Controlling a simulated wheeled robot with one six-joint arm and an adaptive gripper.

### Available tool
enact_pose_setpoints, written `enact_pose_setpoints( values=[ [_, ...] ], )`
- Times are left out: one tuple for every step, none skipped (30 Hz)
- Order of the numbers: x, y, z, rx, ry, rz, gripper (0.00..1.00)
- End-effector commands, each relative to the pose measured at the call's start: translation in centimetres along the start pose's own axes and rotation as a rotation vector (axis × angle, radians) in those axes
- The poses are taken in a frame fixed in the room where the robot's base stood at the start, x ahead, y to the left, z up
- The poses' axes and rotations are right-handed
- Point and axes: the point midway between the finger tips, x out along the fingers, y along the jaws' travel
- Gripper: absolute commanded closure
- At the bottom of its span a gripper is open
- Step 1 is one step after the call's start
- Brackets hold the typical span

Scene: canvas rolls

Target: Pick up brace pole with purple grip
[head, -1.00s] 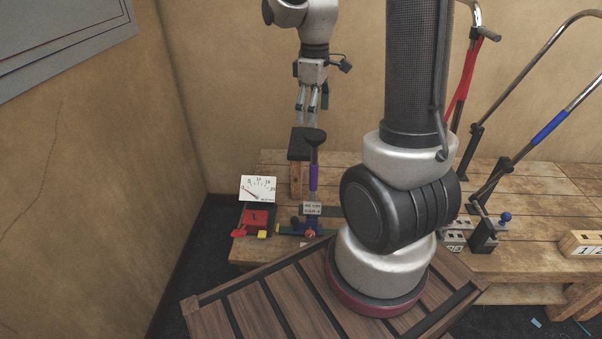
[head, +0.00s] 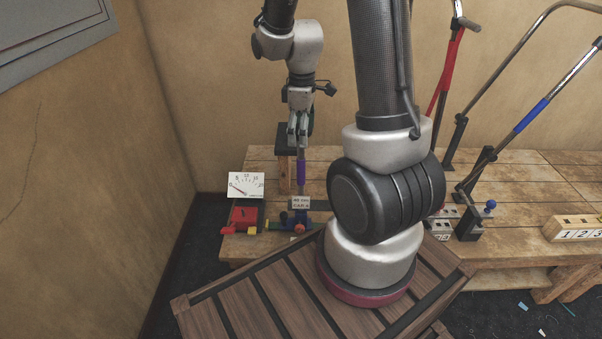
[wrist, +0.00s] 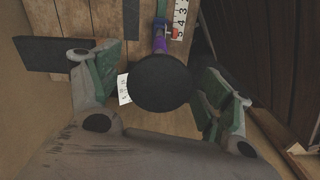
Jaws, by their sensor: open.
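The brace pole with the purple grip (head: 301,173) stands upright at the left part of the table, behind a small label card. In the wrist view its round black top (wrist: 160,82) lies between my fingers, with a bit of the purple grip (wrist: 160,44) showing beyond it. My gripper (head: 298,142) points down over the pole's upper end and hides its top in the head view. In the wrist view my gripper (wrist: 165,92) is open, with a finger on each side of the black top and gaps visible. The pole's foot is partly hidden.
A black-topped wooden post (head: 284,172) stands just behind the pole. A white dial card (head: 246,185), a red block (head: 243,215) and a label card (head: 300,203) are close by. Poles with red (head: 449,75) and blue (head: 531,116) grips stand right. A numbered block (head: 580,228) lies far right.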

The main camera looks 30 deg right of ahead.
Motion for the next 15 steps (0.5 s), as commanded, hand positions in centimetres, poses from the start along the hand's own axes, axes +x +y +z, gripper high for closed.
enact_pose_setpoints(
  values=[
    [-0.02, 0.00, -0.01, 0.000, 0.000, 0.000, 0.21],
    [-0.02, 0.00, 0.00, 0.000, 0.000, 0.000, 0.21],
    [-0.03, 0.00, -0.01, 0.000, 0.000, 0.000, 0.23],
    [-0.03, 0.00, -0.01, 0.000, 0.000, 0.000, 0.28],
    [-0.04, 0.01, 0.00, 0.000, 0.000, 0.000, 0.33],
    [-0.04, 0.01, 0.00, 0.000, 0.000, 0.000, 0.41],
    [-0.04, 0.01, 0.00, 0.000, 0.000, 0.000, 0.46],
    [-0.04, 0.01, -0.01, 0.000, 0.000, 0.000, 0.52],
    [-0.05, 0.01, -0.01, 0.000, 0.000, 0.000, 0.59],
    [-0.05, 0.01, -0.01, 0.000, 0.000, 0.000, 0.64],
    [-0.05, 0.01, 0.00, 0.000, 0.000, 0.000, 0.70],
    [-0.05, 0.00, 0.00, 0.000, 0.000, 0.000, 0.77],
    [-0.05, 0.00, 0.00, 0.000, 0.000, 0.000, 0.83],
    [-0.05, 0.00, 0.00, 0.000, 0.000, 0.000, 0.88],
    [-0.06, 0.01, -0.01, 0.000, 0.000, 0.000, 0.89]
  ],
)
